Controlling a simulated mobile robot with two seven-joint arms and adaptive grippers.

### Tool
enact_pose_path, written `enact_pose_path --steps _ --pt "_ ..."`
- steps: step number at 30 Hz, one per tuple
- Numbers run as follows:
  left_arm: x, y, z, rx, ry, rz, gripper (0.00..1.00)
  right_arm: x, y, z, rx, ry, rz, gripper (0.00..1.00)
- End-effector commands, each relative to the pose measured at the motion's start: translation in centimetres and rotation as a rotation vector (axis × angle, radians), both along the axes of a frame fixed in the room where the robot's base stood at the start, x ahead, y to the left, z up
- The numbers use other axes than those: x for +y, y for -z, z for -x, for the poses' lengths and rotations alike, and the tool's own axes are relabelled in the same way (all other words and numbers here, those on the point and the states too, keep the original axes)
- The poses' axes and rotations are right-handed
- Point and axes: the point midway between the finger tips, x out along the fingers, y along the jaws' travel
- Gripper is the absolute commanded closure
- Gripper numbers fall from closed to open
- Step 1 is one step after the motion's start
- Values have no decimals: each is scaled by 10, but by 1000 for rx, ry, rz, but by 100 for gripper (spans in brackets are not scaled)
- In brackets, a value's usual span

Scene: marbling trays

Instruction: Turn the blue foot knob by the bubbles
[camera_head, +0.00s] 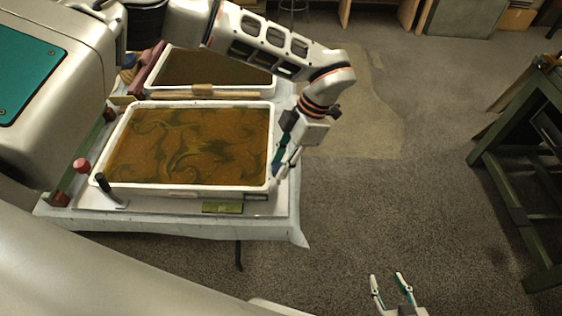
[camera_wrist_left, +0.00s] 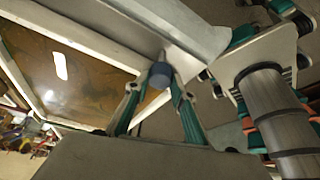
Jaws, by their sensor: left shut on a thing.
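The blue foot knob (camera_wrist_left: 159,75) shows in the left wrist view under the pale tray edge, on a short stem. My left gripper (camera_wrist_left: 157,82) has its two teal fingers on either side of the knob and is shut on it. In the head view my left gripper (camera_head: 281,170) is at the right front corner of the near tray (camera_head: 200,187), and the knob is hidden there. A small green bar (camera_head: 222,207), perhaps the bubble level, lies along the front edge. My right gripper (camera_head: 391,284) is open and empty above the floor.
The near tray holds orange-brown marbled liquid. A second tray (camera_head: 168,91) lies behind it. A red knob (camera_head: 82,165) and a dark upright handle (camera_head: 103,183) stand at the left front. A green wooden frame (camera_head: 500,170) stands at right; the floor between is clear.

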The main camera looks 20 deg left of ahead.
Motion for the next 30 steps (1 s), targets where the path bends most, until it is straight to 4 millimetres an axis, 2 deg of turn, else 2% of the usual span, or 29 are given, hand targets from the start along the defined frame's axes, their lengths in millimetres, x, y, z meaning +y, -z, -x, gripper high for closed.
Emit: enact_pose_path --steps 2,3,4,17,22,30 --pt "-1 0 0 -1 1 2 97 0 -1 0 -1 0 0 60" --pt "-1 0 0 -1 1 2 68 0 -1 0 -1 0 0 60" --pt "-1 0 0 -2 1 1 60 0 -1 0 -1 0 0 60" --pt "-2 -4 -2 -2 2 1 59 -2 4 2 8 1 5 60" --pt "-9 -26 -7 -6 3 1 59 -1 3 2 6 0 3 60" --pt "-26 -77 -20 -6 1 0 59 -1 2 1 5 0 2 60"
